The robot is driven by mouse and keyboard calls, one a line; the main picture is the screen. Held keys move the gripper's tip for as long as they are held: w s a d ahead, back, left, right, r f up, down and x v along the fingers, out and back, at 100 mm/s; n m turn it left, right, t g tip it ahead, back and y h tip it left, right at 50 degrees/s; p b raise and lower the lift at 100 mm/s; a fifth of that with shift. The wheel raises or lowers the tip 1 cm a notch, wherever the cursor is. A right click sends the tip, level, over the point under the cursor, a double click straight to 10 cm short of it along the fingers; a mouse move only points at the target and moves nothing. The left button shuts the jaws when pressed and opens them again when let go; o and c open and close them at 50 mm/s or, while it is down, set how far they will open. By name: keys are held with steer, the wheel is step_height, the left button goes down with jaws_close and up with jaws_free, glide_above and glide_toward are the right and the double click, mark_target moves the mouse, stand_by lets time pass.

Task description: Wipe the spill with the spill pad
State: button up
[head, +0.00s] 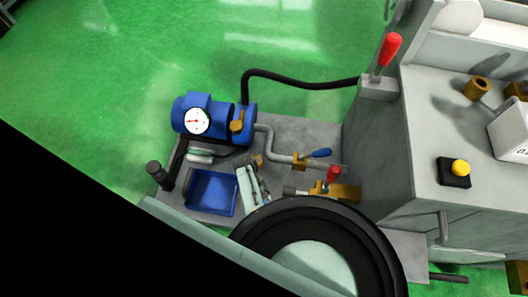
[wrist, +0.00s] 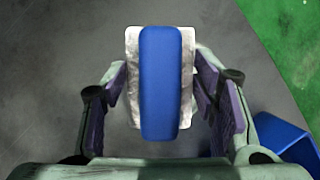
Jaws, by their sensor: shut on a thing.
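The spill pad (wrist: 161,60) is a whitish block with a long rounded blue grip on top, in the middle of the wrist view. My gripper (wrist: 160,95) is shut on it, with one purple-lined finger on each side. The pad lies over a grey floor plate (wrist: 60,60); I cannot tell whether it touches the plate. In the head view my gripper (head: 252,185) is small and partly covered, right of the blue tray, and the pad is hard to make out there. I see no clear outline of the spill.
The open blue tray (head: 211,193) is close beside my gripper and also shows in the wrist view (wrist: 284,138). A blue pump with a gauge (head: 197,121), pipes and valves with blue and red handles (head: 333,175) crowd the plate. The grey machine (head: 380,150) stands right.

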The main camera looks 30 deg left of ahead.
steer(key=shift+s+a+f+b, duration=0.1)
steer(key=shift+s+a+b, duration=0.1)
steer(key=shift+a, duration=0.5)
steer(key=shift+s+a+f+b, duration=0.1)
steer(key=shift+s+a+b, duration=0.1)
steer(key=shift+a, duration=0.45)
steer(key=shift+s+a+r+b, duration=0.1)
steer(key=shift+s+a+b, duration=0.2)
steer(key=shift+a, duration=0.7)
steer(key=shift+s+a+b, duration=0.25)
steer(key=shift+a, duration=0.75)
steer(key=shift+d, duration=0.1)
